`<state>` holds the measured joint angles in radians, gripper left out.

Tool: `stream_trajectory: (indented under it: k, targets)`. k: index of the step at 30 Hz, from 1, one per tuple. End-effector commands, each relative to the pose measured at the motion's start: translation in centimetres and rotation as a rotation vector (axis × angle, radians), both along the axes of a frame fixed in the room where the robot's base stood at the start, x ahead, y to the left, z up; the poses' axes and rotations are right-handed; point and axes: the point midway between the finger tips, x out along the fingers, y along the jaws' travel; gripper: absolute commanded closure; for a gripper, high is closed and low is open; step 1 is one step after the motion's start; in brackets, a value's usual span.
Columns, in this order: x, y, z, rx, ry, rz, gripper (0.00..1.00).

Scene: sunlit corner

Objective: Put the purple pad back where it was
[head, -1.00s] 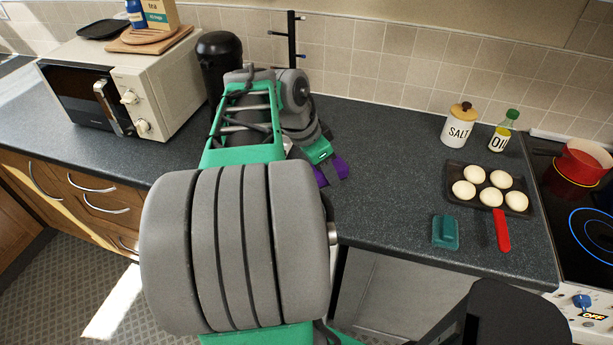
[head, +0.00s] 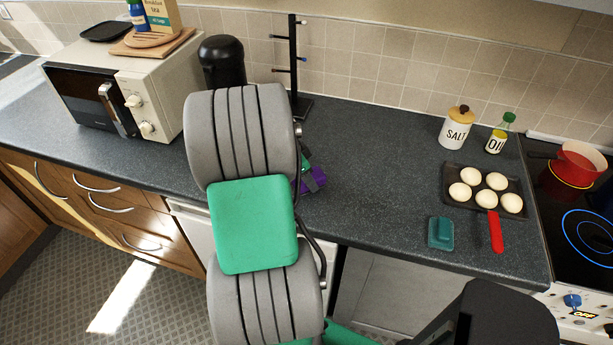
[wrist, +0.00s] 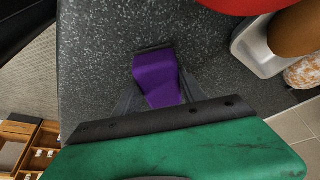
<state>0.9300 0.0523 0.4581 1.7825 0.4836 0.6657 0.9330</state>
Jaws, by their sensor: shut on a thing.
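The purple pad (head: 319,178) is at my gripper (head: 310,181), low over the dark worktop near its front edge, left of the teal pad. In the wrist view the purple pad (wrist: 156,75) stands out between the fingers of my gripper (wrist: 155,95), which is shut on it. A dark strip lies along its far end. I cannot tell whether the pad touches the worktop. My arm hides most of my gripper in the head view.
A black mug tree (head: 293,75) and a black canister (head: 222,62) stand behind my arm, with the microwave (head: 130,85) at left. At right are a teal pad (head: 441,233), a pan (head: 510,203) of pale rounds, a salt jar (head: 457,128) and the hob. The middle worktop is clear.

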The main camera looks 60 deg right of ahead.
Motion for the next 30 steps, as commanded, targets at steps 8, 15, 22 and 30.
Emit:
stream_trajectory:
  k: [8, 15, 22, 30]
  targets:
    - [0.0, 0.0, -0.2, 0.000, 0.000, 0.000, 0.34]
    - [0.0, 0.0, -0.2, 0.000, 0.000, 0.000, 0.30]
    - [0.5, 0.5, 1.8, -0.004, -0.003, 0.002, 0.30]
    - [2.1, 2.7, 8.1, -0.003, -0.003, 0.003, 0.30]
